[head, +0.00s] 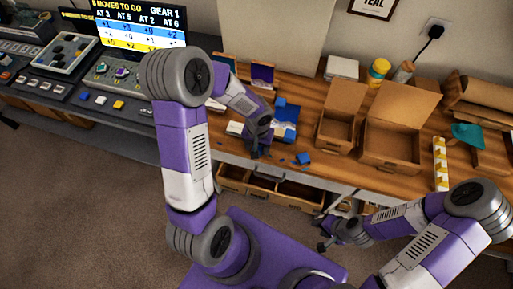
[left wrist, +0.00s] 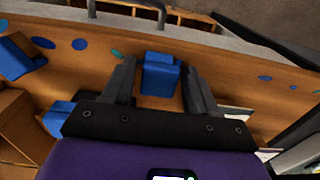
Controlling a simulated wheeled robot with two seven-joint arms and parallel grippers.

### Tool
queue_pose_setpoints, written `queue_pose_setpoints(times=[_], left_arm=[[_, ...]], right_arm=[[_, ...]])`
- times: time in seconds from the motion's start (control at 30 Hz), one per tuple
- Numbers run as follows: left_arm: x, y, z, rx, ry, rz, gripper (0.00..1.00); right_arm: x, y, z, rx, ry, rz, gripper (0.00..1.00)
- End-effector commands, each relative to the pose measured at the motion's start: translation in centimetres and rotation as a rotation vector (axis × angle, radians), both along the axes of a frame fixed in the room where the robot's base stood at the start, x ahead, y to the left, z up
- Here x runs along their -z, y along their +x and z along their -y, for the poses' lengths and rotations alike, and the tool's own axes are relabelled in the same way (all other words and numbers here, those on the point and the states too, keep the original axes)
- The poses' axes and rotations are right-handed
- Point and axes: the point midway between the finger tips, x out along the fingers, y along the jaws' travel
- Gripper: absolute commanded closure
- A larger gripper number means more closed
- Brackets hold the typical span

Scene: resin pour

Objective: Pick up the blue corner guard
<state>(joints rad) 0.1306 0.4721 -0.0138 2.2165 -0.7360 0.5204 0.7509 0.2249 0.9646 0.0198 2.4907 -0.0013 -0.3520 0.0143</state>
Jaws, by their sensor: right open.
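A blue piece (left wrist: 160,75), which looks like the blue corner guard, sits on the wooden bench between the fingers of my left gripper (left wrist: 158,82) in the left wrist view. The fingers are open on either side of it, with a small gap at the left finger. In the head view my left gripper (head: 259,152) is low over the bench near its front edge and hides that piece. Another blue piece (head: 303,158) lies to its right; it also shows in the left wrist view (left wrist: 20,56). My right gripper (head: 330,236) is open and empty, in front of the bench.
Open cardboard boxes (head: 393,142) stand to the right on the bench. A blue packet (head: 287,113) lies behind my left gripper. Small blue and teal flat spots (left wrist: 79,44) mark the bench front. Open drawers (head: 284,192) stick out below. A control desk (head: 60,85) stands at left.

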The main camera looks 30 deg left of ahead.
Motion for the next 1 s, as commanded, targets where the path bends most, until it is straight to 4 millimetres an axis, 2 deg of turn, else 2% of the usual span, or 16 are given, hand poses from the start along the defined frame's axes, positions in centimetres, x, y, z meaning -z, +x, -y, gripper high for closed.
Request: queue_pose_setpoints(times=[0.03,0.3,0.57,0.67,1.0], left_arm=[[0.0,0.0,0.0,0.0,0.0,0.0,0.5],[0.0,0.0,0.0,0.0,0.0,0.0,0.88],[0.0,0.0,0.0,0.0,0.0,-0.001,0.89],[-0.7,0.0,0.0,0.0,-0.001,0.002,0.89],[-7.3,0.1,0.0,0.0,0.0,0.005,0.89]], right_arm=[[0.0,0.0,0.0,0.0,0.0,0.0,0.57],[0.0,0.0,0.0,0.0,0.0,0.0,0.57],[0.0,0.0,0.0,0.0,0.0,0.0,0.57],[-0.3,0.0,0.0,0.0,0.0,0.0,0.57],[-2.2,0.0,0.0,0.0,0.0,0.0,0.57]])
